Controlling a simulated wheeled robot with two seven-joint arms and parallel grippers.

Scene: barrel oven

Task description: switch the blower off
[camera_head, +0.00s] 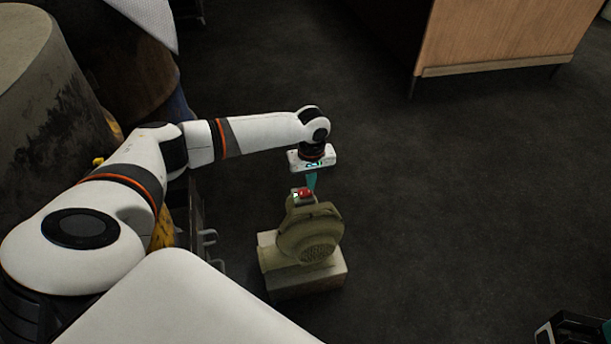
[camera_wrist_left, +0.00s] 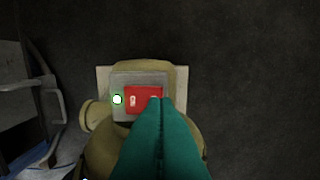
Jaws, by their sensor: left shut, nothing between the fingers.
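The olive-tan blower (camera_head: 311,236) stands on a pale block on the floor, with a red switch (camera_head: 304,194) on top. In the left wrist view the red rocker switch (camera_wrist_left: 133,99) sits on a grey box (camera_wrist_left: 140,80); a white spot with a green glow is at its left. My left gripper (camera_head: 311,187) points down at the switch, its teal fingers shut and empty. In the left wrist view the fingertips (camera_wrist_left: 161,101) overlap the right end of the switch; whether they touch cannot be told. Part of my right gripper (camera_head: 573,329) shows at the bottom right corner, its fingers not clear.
A large grey barrel-like body (camera_head: 50,110) is at the left, behind my left arm. A metal frame with handles (camera_head: 207,238) stands left of the blower. A wooden cabinet (camera_head: 505,35) is at the back right. The dark floor right of the blower is clear.

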